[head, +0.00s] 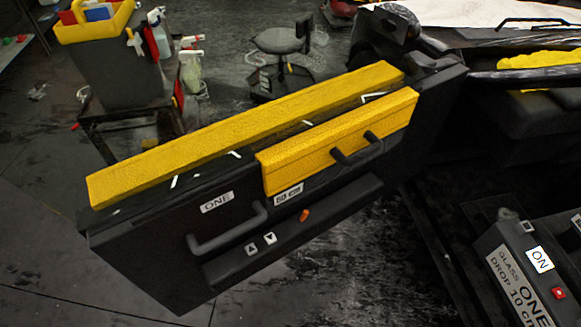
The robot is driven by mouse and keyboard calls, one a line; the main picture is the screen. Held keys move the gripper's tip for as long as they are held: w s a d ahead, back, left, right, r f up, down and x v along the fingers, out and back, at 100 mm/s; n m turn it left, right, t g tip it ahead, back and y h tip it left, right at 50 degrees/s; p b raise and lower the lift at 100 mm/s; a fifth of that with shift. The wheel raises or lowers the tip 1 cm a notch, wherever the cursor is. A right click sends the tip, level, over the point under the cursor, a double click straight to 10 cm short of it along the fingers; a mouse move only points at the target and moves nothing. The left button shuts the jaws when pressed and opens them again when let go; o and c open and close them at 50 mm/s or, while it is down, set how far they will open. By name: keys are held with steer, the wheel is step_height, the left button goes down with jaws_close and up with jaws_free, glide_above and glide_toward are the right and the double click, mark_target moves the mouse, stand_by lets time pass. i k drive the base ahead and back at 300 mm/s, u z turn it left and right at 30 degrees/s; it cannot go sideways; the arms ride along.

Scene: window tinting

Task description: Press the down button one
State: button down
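The door panel marked ONE (140,259) is black with yellow trim and stands open across the middle of the head view. Its armrest carries a small white down button (270,238) with a black down arrow. A matching up button (251,249) sits just left of it. The ONE label (216,202) is on the panel above the dark loop handle (228,239). An orange piece (304,215) lies on the armrest right of the buttons. Nothing covers the buttons. My gripper is not in this view.
A cart with a bin (104,68) and spray bottles stands at upper left. A stool (278,40) stands behind the door. Floor at lower left is clear.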

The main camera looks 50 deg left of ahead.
mark_target(251, 249)
steer(key=u, duration=0.8)
steer(key=k, duration=1.05)
steer(key=u, duration=0.6)
steer(key=i, duration=0.85)
steer(key=u, duration=0.1)
